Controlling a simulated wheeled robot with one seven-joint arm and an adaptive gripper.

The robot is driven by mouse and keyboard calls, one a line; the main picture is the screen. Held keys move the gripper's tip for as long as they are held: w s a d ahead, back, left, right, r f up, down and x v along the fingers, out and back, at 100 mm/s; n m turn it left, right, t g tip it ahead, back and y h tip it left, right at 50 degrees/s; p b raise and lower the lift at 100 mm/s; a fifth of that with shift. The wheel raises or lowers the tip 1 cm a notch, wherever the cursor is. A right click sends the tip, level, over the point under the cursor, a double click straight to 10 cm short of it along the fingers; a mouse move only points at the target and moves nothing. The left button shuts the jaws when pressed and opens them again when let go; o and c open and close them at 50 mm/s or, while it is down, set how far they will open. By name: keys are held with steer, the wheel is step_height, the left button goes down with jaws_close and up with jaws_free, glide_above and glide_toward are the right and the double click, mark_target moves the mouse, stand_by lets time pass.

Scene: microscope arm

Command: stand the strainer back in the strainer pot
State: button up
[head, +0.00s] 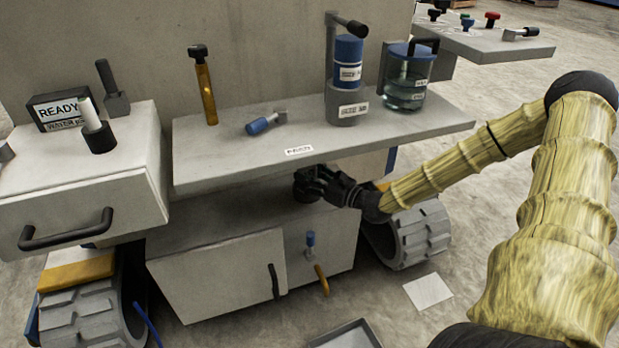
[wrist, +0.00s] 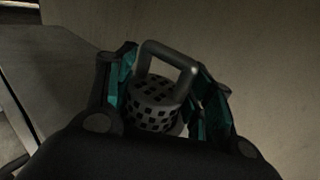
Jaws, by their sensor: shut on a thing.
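The strainer (wrist: 155,105) is a dark grey perforated cylinder with a square loop handle (wrist: 172,58), seen in the wrist view. My gripper (wrist: 165,90) has its teal-padded fingers on both sides of it and is shut on it. In the head view my gripper (head: 325,186) is low, beneath the overhanging shelf, with a dark round shape (head: 305,184) at its fingertips that looks like the strainer. A pale rim shows under the strainer in the wrist view; I cannot tell whether it is the strainer pot. No pot is clearly identifiable.
The overhanging shelf (head: 240,154) is just above my gripper. It carries an amber tube (head: 206,92), a blue-handled tool (head: 262,123), a blue bottle in a grey holder (head: 348,65) and a glass jar (head: 405,92). A drawer unit (head: 90,190) stands at left.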

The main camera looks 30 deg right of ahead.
steer(key=shift+f, duration=0.15)
steer(key=o, duration=1.1)
steer(key=shift+o, duration=0.2)
